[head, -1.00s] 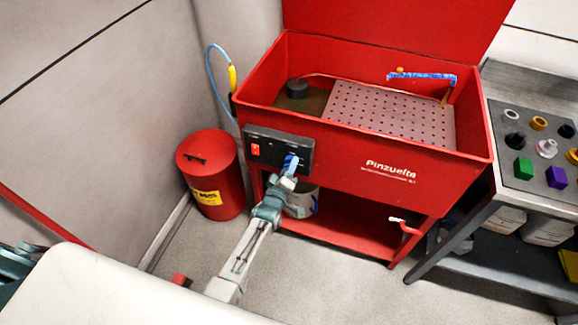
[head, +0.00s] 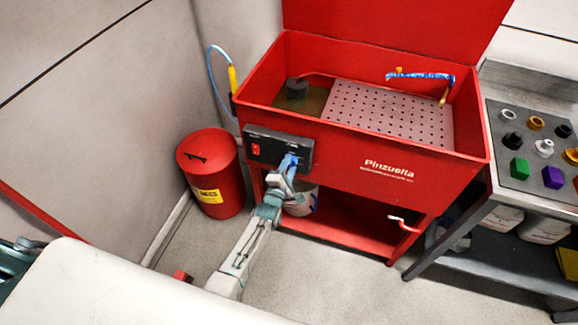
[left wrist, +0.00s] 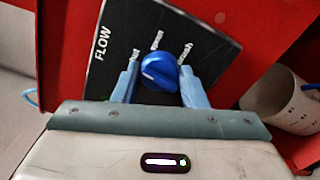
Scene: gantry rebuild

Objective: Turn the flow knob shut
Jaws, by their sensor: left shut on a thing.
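The blue flow knob (left wrist: 160,72) sits on a black panel marked FLOW (left wrist: 105,62), with small labels around it; a short pale mark shows on the knob. My left gripper (left wrist: 159,86) has one pale-blue finger on each side of the knob and is shut on it. In the head view my left gripper (head: 289,163) reaches the right end of the black control panel (head: 265,148) on the front of the red parts washer (head: 350,155). The fingers and wrist hide the knob there. My right gripper is not in view.
A red lidded bin (head: 212,175) stands left of the washer. A white bucket (head: 302,198) is under the panel, close to my left wrist; it also shows in the left wrist view (left wrist: 280,100). A bench with coloured caps (head: 535,160) stands at the right.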

